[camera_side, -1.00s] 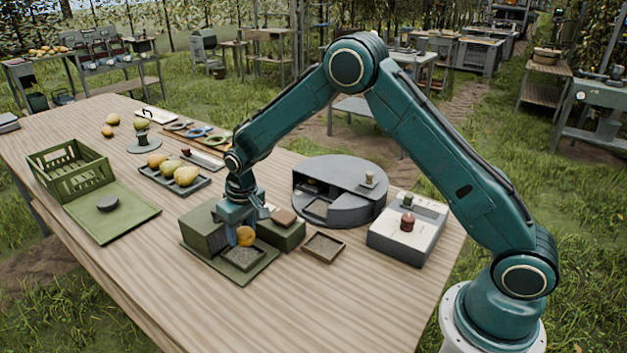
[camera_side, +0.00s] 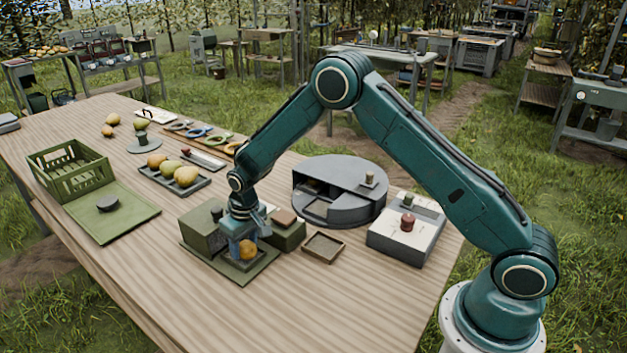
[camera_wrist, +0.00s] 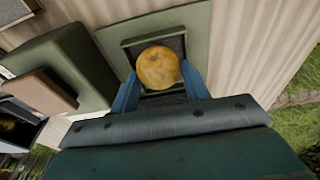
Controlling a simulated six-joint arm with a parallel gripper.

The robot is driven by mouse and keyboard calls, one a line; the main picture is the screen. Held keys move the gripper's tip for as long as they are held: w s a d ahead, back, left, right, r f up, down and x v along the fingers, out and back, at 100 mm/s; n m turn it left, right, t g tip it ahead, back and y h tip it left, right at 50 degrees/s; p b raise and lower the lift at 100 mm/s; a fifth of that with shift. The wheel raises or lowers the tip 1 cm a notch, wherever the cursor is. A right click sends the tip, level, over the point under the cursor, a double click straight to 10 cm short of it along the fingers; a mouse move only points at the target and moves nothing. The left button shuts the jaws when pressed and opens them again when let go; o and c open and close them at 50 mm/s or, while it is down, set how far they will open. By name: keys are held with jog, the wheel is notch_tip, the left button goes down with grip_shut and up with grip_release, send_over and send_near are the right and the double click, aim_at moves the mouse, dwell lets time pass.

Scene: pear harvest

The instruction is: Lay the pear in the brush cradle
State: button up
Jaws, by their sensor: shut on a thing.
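The pear (camera_side: 249,250) is round and yellow-orange with brown specks. It is between the fingers of my gripper (camera_side: 243,247), which is shut on it. In the wrist view the pear (camera_wrist: 158,67) shows between the two blue fingertips (camera_wrist: 160,88), over the dark square bed of the brush cradle (camera_wrist: 129,54). In the side view the green cradle base (camera_side: 262,266) shows around and below the gripper. The pear is low at the bed; I cannot tell whether it touches the bristles.
Green blocks (camera_side: 288,236) flank the cradle, one with a brown pad (camera_side: 284,217). A small brown tray (camera_side: 323,247) lies to the right. A grey round carousel (camera_side: 340,180) and a white box with knobs (camera_side: 408,240) stand beyond. A tray of pears (camera_side: 174,180) lies behind. The front table is clear.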

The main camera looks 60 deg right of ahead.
aim_at(248, 244)
jog(key=shift+f, duration=0.1)
jog(key=o, duration=1)
notch_tip(248, 244, up, 12)
jog(key=s, duration=0.1)
jog(key=shift+s, duration=0.4)
